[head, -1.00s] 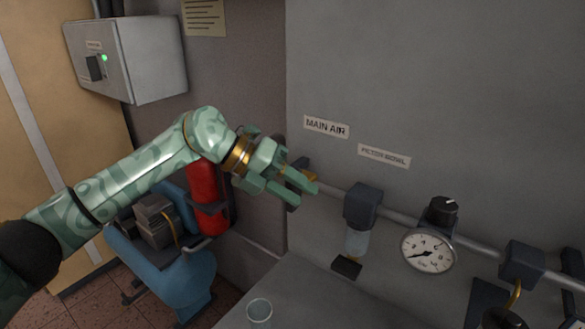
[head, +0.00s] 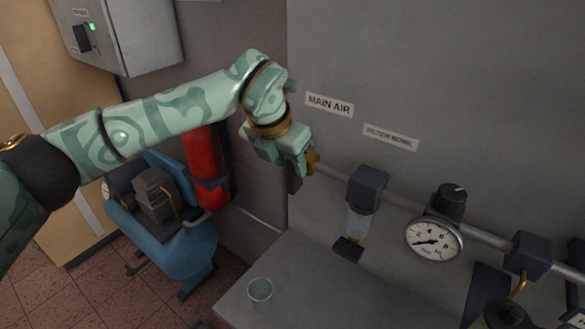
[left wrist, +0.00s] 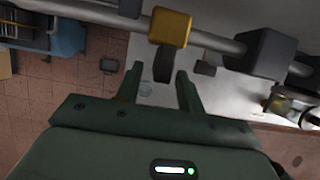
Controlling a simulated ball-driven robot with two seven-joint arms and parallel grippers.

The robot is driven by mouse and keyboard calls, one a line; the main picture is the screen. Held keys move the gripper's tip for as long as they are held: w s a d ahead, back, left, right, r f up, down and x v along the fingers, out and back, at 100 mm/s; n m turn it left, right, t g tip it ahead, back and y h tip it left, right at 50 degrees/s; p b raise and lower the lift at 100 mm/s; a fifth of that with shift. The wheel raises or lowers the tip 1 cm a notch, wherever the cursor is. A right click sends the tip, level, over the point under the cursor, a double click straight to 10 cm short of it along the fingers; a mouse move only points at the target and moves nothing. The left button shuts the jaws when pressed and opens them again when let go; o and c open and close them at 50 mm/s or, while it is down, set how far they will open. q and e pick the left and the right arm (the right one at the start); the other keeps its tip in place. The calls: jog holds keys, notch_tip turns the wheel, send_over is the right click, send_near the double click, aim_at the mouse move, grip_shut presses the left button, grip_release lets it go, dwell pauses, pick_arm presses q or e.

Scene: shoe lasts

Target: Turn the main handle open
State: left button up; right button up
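The main air valve has a yellow body (left wrist: 170,27) on the pipe and a dark handle (left wrist: 163,62) that hangs down from it. My left gripper (head: 298,164) is at the valve. In the left wrist view my left gripper (left wrist: 159,70) is open, with one finger on each side of the handle and gaps visible. My right gripper is not in view.
The pipe continues right to a filter bowl (head: 357,222), a gauge (head: 433,239) with a black knob (head: 452,197), and another dark block (head: 527,256). A clear cup (head: 260,292) stands on the grey bench (head: 315,290). A blue compressor and red cylinder (head: 205,170) stand left.

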aim_at(289, 164)
pick_arm(q)
jog(key=shift+x, duration=1.7)
grip_shut()
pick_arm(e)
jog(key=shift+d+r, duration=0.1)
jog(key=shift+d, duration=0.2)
